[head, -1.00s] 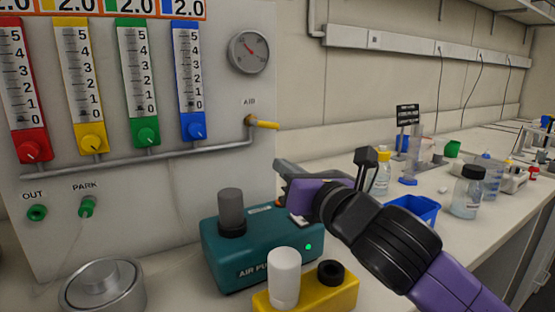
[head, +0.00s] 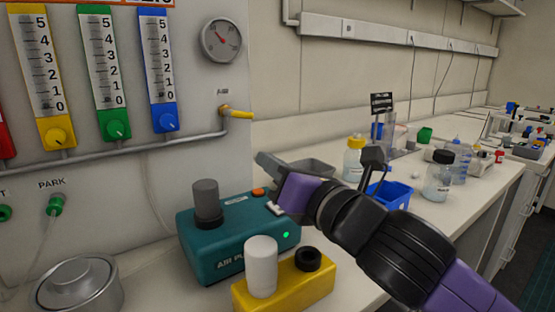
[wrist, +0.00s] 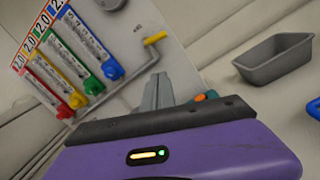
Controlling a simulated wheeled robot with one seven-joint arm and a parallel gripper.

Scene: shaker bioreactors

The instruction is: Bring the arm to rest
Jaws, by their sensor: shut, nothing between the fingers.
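My gripper (head: 268,165) is in the middle of the head view, at the end of my purple and black arm that reaches in from the lower right. Its fingers point left, above the back right of the teal air pump (head: 225,243). In the wrist view my gripper (wrist: 158,90) has its grey fingers together, with nothing seen between them. The fingers point toward the panel with the yellow-handled air valve (wrist: 155,38). My gripper appears apart from the panel.
A yellow block (head: 310,288) with a white cylinder stands in front of the pump. A metal lidded pot (head: 78,285) is at lower left. A grey tray (wrist: 275,58) lies right of my gripper. A blue bin (head: 392,193) and bottles stand farther right on the bench.

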